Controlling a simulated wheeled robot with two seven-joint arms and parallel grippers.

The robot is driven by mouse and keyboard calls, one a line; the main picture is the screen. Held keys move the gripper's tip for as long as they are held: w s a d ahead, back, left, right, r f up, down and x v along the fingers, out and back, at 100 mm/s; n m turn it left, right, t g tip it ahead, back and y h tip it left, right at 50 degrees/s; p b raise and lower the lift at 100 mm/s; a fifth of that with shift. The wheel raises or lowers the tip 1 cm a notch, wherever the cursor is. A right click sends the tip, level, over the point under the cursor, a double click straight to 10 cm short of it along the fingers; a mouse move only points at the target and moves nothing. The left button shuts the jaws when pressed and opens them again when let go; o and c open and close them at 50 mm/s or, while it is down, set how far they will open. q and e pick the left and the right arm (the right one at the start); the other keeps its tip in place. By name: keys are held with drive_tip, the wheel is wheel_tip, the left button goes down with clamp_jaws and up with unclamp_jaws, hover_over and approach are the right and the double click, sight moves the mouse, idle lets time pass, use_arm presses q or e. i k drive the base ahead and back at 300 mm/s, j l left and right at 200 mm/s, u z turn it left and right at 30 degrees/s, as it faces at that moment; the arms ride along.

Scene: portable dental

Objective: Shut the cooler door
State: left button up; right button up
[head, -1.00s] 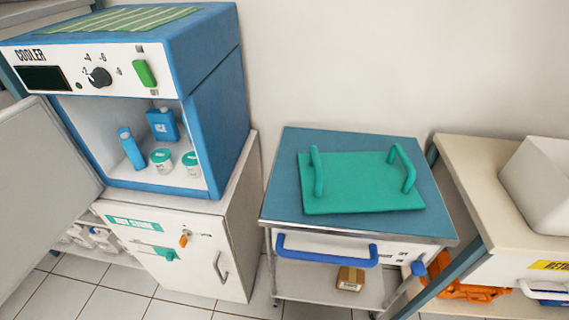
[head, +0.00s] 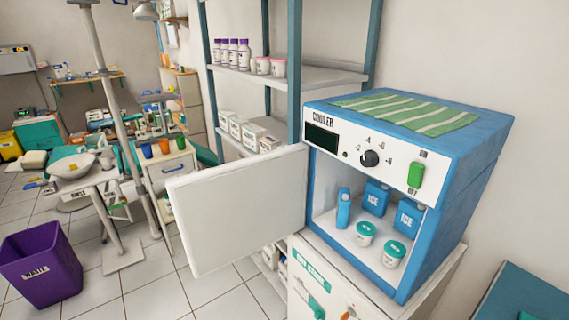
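The blue cooler (head: 480,170) stands on a white cabinet at the right of the head view, its front panel carrying a dark display, a knob and a green switch. Its white door (head: 238,208) is swung wide open to the left, hinged at the cooler's left side. Inside the cooler are blue ice packs (head: 376,198) and two small white jars with teal lids (head: 394,253). Neither of my grippers shows in the view.
The white cabinet (head: 340,285) is under the cooler. A shelf rack (head: 330,78) with bottles and boxes stands behind the door. A purple waste bin (head: 40,262) is on the floor at left. Tiled floor (head: 150,290) is free between bin and door. A striped green cloth lies on the cooler.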

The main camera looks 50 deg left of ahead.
sight(226, 213)
drive_tip(key=j+z, duration=0.1)
drive_tip(key=j, duration=0.45)
drive_tip(key=j+z, duration=0.1)
drive_tip(key=j, duration=0.5)
drive_tip(key=k+j+z, duration=0.1)
drive_tip(key=j, duration=0.45)
drive_tip(key=k+j+z, duration=0.1)
drive_tip(key=j, duration=0.45)
drive_tip(key=k+j+z, duration=0.1)
drive_tip(key=j, duration=0.45)
drive_tip(key=k+j+z, duration=0.1)
drive_tip(key=j, duration=0.45)
